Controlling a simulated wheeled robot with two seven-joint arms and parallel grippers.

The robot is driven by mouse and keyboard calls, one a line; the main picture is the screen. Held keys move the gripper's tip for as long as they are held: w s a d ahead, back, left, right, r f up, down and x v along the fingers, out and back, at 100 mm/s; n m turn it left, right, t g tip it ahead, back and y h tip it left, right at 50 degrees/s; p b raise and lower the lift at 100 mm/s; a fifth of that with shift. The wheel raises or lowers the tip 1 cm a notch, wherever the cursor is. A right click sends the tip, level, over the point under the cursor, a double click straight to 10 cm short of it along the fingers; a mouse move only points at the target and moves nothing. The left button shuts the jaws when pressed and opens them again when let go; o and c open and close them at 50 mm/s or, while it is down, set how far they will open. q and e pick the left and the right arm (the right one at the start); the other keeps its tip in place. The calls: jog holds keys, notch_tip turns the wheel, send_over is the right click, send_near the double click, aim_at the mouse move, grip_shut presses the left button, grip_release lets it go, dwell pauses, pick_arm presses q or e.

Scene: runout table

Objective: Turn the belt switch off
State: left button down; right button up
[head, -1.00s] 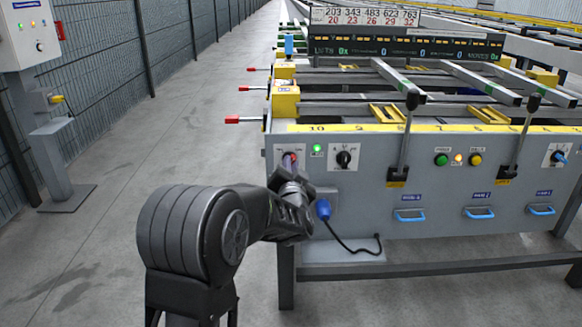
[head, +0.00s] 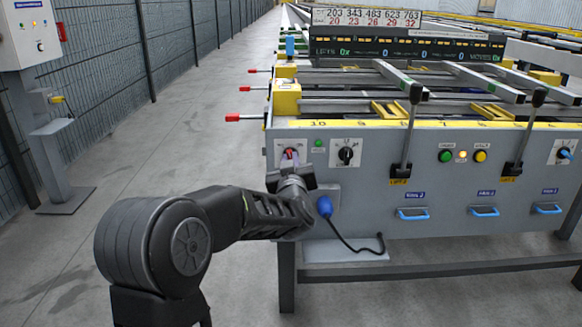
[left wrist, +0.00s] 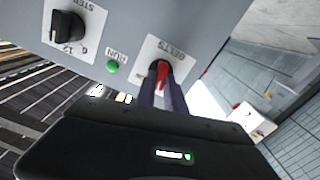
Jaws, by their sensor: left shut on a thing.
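The belt switch is a red knob (head: 289,153) on a white plate at the left end of the grey panel. In the left wrist view the red knob (left wrist: 162,74) sits on a plate marked BELTS, its handle slanted. My left gripper (head: 289,161) is at the knob, its two narrow fingers shut on it; the fingers (left wrist: 164,92) partly hide it in the left wrist view. The RUN lamp (head: 318,143) beside the switch is a dull green. My right gripper is not in view.
A black STEP knob (head: 346,154) is right of the lamp. A blue plug (head: 325,206) with a black cable hangs below. Levers (head: 406,130), green and yellow buttons and blue handles are farther right. Red-tipped rods (head: 233,118) stick out left.

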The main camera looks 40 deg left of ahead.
pick_arm(q)
jog(key=shift+f+n+b, duration=0.2)
jog(key=shift+n+b, duration=1.55)
jog(key=shift+n, duration=1.25)
jog(key=c, duration=1.4)
grip_release()
jog(key=shift+r, duration=0.1)
jog(key=shift+c, duration=0.2)
jog(key=shift+s, duration=0.15)
jog(key=p+v, duration=0.2)
jog(key=v, duration=0.5)
jog(key=shift+s+d, duration=0.2)
jog(key=shift+d, duration=0.05)
